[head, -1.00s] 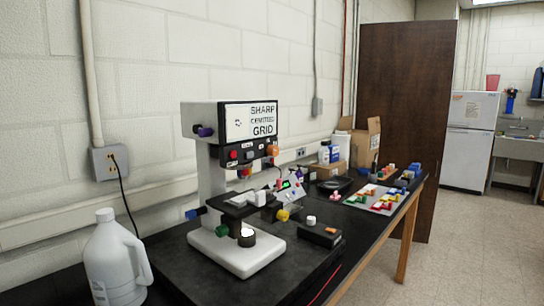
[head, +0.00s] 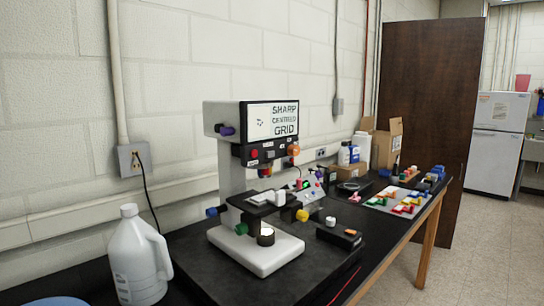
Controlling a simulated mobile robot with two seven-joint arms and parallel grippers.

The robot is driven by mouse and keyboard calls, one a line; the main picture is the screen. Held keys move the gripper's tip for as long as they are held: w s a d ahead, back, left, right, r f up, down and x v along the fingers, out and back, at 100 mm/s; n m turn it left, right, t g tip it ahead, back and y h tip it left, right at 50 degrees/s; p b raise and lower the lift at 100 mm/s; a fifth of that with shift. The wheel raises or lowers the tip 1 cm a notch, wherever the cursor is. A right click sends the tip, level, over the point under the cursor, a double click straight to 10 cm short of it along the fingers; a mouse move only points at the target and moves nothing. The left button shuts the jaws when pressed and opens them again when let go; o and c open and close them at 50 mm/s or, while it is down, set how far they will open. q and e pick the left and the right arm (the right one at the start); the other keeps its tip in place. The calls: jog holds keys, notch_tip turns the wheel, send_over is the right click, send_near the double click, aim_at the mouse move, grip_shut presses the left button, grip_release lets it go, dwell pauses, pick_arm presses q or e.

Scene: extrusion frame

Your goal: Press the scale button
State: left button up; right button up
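A white and black microscope-like instrument (head: 232,178) stands on the black bench, on a white base (head: 256,252). Its screen (head: 271,122) reads SHARP CENTRED GRID with a small dark mark at left. Below the screen, a black panel carries a red button (head: 253,154), more small buttons and an orange knob (head: 293,150). Blue, green and yellow knobs sit around its stage (head: 268,199). In front at right lies a flat black box (head: 338,236) with a white round piece on it and an orange patch. I cannot read which button is the scale button. Neither gripper is in view.
A white jug (head: 138,258) stands left of the instrument. A blue rim (head: 50,301) shows at the bottom left. A board of coloured blocks (head: 397,203), bottles (head: 345,154) and a cardboard box (head: 387,145) stand farther along. Open floor is at right.

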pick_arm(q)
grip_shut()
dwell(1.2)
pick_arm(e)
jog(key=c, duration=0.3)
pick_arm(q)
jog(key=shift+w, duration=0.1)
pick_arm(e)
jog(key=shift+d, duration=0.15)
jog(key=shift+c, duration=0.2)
